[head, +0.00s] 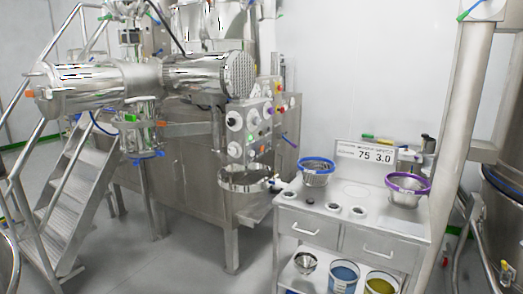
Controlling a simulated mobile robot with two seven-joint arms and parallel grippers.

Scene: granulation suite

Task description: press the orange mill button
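A grey control panel (246,131) with several round dials and small coloured buttons is fixed to the steel machine in the middle of the head view. The buttons are too small to tell for certain which is the orange mill button. Neither of my grippers is in view, and nothing touches the panel.
A steel cart (302,219) stands in front and right of the panel, bearing a blue-rimmed sieve (317,179), a purple-rimmed bowl (405,197) and a sign (364,158). Metal stairs (69,194) are at left. A steel post (466,110) rises at right. Grey floor lies open at centre front.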

